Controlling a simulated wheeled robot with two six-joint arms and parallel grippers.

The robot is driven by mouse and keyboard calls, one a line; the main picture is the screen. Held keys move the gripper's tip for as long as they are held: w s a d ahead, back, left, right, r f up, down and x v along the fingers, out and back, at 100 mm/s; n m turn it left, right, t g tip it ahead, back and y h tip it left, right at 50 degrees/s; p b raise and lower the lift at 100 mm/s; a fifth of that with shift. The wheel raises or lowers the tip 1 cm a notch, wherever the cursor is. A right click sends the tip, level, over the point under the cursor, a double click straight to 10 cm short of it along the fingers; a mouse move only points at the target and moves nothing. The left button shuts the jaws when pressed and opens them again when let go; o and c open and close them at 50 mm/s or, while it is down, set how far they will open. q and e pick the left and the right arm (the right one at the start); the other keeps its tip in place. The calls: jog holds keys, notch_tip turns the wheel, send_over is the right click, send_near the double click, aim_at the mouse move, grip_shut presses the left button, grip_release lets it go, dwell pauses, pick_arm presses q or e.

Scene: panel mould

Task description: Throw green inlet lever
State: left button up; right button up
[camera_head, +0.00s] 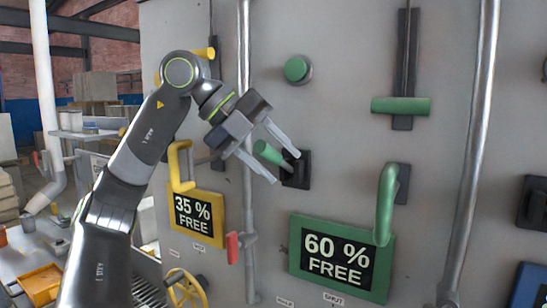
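A short green lever (269,153) sticks out from a black base (296,171) on the grey panel; it is probably the green inlet lever, though I see no readable label for it. My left gripper (287,169) is open, its two fingers apart on either side of the green lever in the picture. I cannot tell whether either finger touches it. The fingers partly cover the black base. My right gripper is out of view.
A green sliding handle (401,106), a green upright handle (386,205) and a green button (298,69) are on the panel. A green-framed sign (342,256) reads 60 % FREE. A yellow handle (180,166), a red-handled valve (232,248) and vertical pipes (473,140) stand out nearby.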

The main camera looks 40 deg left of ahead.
pick_arm(q)
jog(key=v, duration=0.7)
jog(key=shift+r, duration=0.15)
jog(key=shift+s+a, duration=0.1)
jog(key=shift+s, duration=0.05)
dwell(0.5)
dwell(0.3)
